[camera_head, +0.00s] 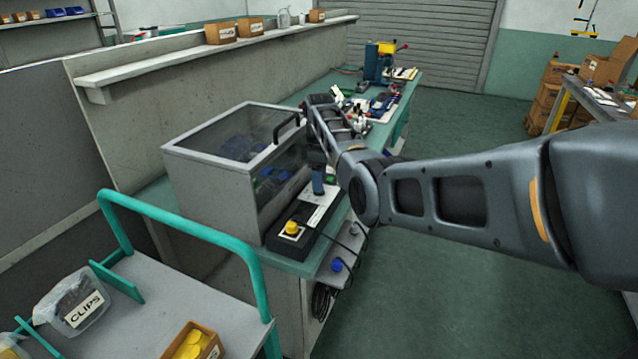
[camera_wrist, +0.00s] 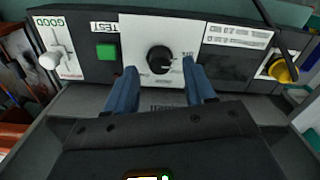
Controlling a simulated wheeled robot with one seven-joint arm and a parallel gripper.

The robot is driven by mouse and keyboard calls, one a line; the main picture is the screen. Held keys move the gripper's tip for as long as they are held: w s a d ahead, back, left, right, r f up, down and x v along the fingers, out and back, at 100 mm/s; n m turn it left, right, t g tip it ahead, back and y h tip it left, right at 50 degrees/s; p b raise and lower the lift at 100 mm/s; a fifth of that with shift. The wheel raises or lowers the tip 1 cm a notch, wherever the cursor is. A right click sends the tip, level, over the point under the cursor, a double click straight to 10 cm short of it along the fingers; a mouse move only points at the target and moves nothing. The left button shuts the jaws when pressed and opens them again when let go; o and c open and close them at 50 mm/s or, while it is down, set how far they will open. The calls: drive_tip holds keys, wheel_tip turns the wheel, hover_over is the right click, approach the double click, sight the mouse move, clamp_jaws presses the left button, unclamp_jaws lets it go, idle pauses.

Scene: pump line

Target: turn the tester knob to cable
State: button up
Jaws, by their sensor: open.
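The tester (camera_head: 283,245) is a long dark box with a white plate, in front of a grey case with a clear cover. Its black knob (camera_wrist: 160,60) sits on the white plate in the wrist view. A pale mark on the knob points right and slightly down; the lettering around it is too small to read. My gripper (camera_wrist: 159,68) is open, with one blue finger on each side of the knob and gaps showing between. The gripper also shows over the tester in the head view (camera_head: 318,180), where it hides the knob.
A green TEST button (camera_wrist: 107,52) and a white lever (camera_wrist: 50,60) by a GOOD label are left of the knob. A yellow knob (camera_wrist: 283,71) is at the right. The clear-covered case (camera_head: 210,190) stands close beside the arm. A teal-railed cart (camera_head: 150,310) is nearer.

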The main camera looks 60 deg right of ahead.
drive_tip(key=shift+f, duration=1.15)
clamp_jaws()
